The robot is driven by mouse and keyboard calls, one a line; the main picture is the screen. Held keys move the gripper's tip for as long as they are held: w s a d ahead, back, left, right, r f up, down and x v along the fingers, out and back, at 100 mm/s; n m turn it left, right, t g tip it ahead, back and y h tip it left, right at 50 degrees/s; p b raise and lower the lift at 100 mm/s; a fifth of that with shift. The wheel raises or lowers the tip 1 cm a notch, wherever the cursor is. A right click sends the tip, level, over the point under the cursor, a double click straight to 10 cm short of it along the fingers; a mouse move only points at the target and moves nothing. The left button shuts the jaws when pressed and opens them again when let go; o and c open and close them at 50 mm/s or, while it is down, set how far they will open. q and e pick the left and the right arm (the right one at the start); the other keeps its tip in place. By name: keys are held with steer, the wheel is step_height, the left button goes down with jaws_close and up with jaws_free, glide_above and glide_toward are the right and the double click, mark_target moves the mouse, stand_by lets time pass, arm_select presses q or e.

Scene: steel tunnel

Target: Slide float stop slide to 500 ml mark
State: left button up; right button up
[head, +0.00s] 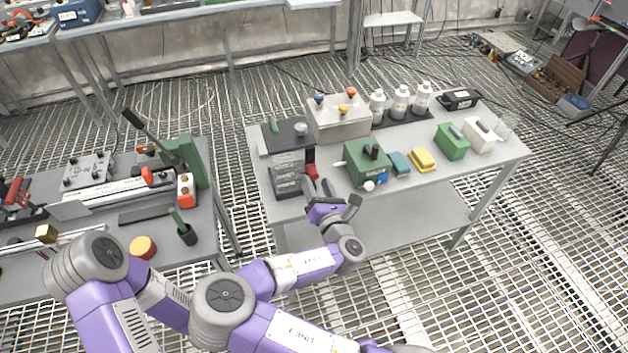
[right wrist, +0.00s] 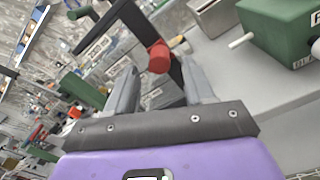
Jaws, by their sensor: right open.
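A small red piece (head: 311,170), which looks like the float stop slide, sits at the right edge of a dark grey panelled unit (head: 287,173) at the left end of the right-hand table. In the right wrist view the red piece (right wrist: 159,57) is on a dark upright bar. My right gripper (head: 318,186) is open in front of it. In the wrist view the red piece appears between and just beyond the fingertips (right wrist: 160,80); I cannot tell whether they touch it. I cannot read any 500 ml mark. My left gripper is not in view.
A green box (head: 367,163) with a white stub stands right of my gripper. A beige box with coloured knobs (head: 338,118) and white bottles (head: 400,102) stand behind. A yellow block (head: 423,159) lies farther right. A cluttered bench (head: 203,240) stands left, across a gap.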

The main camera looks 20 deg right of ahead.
mark_target(314, 178)
steer(key=shift+w, duration=1.75)
steer(key=shift+r, duration=0.1)
jaws_close()
